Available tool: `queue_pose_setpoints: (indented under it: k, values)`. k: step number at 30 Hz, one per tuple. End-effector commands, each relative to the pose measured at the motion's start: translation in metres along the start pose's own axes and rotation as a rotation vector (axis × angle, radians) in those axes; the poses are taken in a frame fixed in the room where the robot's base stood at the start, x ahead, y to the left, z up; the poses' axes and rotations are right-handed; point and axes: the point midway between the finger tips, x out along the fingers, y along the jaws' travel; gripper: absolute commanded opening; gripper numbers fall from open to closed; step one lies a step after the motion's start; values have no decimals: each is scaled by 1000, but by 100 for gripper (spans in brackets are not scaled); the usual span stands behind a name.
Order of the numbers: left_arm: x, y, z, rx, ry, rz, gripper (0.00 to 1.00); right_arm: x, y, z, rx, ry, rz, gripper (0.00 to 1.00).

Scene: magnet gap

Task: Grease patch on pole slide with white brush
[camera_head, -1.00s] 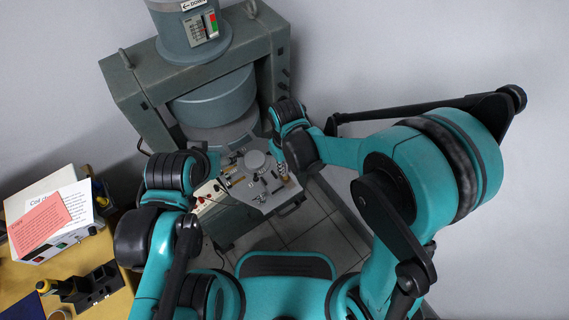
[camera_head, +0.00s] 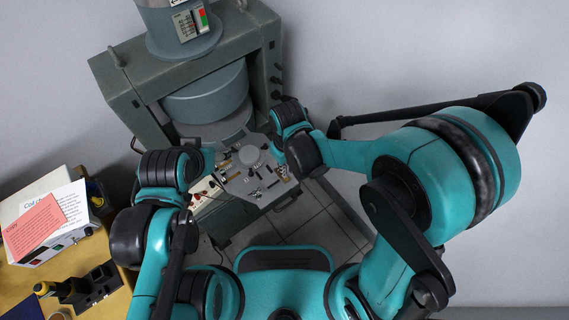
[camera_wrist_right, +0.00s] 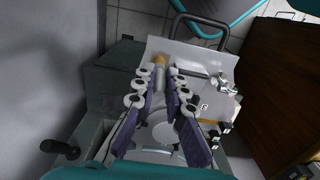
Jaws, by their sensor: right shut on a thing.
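My right gripper (camera_wrist_right: 160,85) shows in the right wrist view with its two fingers on either side of a slim pale thing with an orange-yellow end (camera_wrist_right: 158,62), likely the brush; the fingers hide much of it. In the head view my right wrist hangs at the right edge of the grey work plate (camera_head: 233,187), and its fingertips are mostly hidden. My left arm reaches in at the plate's left side; its jaws are hidden by its own wrist. I cannot make out the grease patch.
A big grey magnet frame (camera_head: 119,86) stands behind the plate. Small metal parts lie on the plate, with a white box with red and yellow knobs (camera_head: 206,193) at its left. A yellow table (camera_head: 20,281) with a black holder (camera_head: 97,287) is at left. Tiled floor lies in front.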

Motion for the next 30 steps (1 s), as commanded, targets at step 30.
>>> queue_pose_setpoints:
  k: [30]
  values:
    - [3,0,2,0,0,0,61,1,0,-19,0,1,0,0]
